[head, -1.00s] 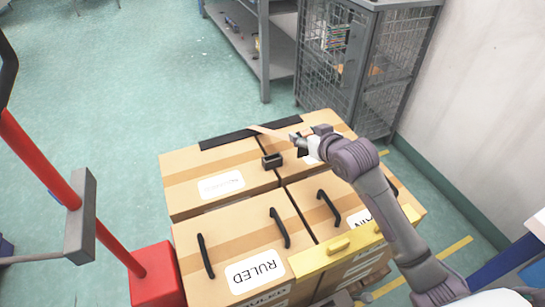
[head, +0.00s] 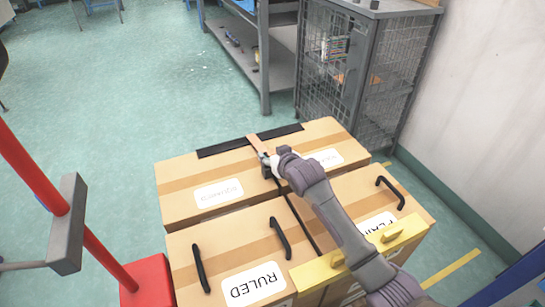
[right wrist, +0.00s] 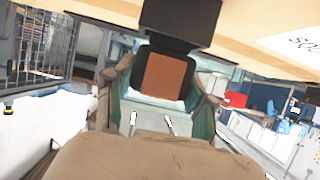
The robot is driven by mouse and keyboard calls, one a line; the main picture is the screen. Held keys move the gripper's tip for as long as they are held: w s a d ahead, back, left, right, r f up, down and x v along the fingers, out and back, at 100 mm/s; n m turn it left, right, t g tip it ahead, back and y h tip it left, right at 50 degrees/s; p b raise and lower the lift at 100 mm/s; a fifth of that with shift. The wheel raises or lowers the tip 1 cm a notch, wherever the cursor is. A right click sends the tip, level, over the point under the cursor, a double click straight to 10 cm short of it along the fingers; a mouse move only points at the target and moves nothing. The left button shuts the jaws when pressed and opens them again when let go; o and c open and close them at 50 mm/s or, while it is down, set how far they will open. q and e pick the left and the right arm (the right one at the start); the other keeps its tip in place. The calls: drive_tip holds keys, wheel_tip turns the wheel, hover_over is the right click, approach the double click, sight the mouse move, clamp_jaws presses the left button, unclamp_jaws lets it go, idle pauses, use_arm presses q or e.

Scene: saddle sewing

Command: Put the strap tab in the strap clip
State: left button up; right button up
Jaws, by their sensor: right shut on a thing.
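The tan strap tab (head: 256,143) runs from the dark strip at the back of the boxes to my right gripper (head: 268,160). The gripper is shut on it; in the right wrist view the tab (right wrist: 165,78) shows as a brown patch between the fingers. The dark strap clip (head: 266,172) is at the gripper, mostly hidden by it. A dark block, probably the clip (right wrist: 180,20), is just beyond the tab in the right wrist view. I cannot tell whether the tab is inside it. My left gripper is not in view.
Cardboard boxes (head: 235,235) with black handles and labels stand close together. A black strip (head: 222,147) lies along their back edge. A yellow bar (head: 312,275) is at the front. A wire cage (head: 340,65) stands behind; a red post (head: 100,250) is at the left.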

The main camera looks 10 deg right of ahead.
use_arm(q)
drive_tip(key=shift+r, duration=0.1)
use_arm(e)
drive_tip(key=shift+r, duration=0.15)
drive_tip(key=o, duration=1.2)
drive_tip(key=shift+f, duration=0.2)
drive_tip(key=shift+r, duration=0.25)
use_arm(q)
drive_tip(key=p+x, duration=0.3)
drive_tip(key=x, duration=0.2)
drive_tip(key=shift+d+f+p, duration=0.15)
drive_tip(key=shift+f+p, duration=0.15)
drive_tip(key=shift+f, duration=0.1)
use_arm(e)
drive_tip(key=v, duration=1.2)
drive_tip(key=shift+f, duration=0.1)
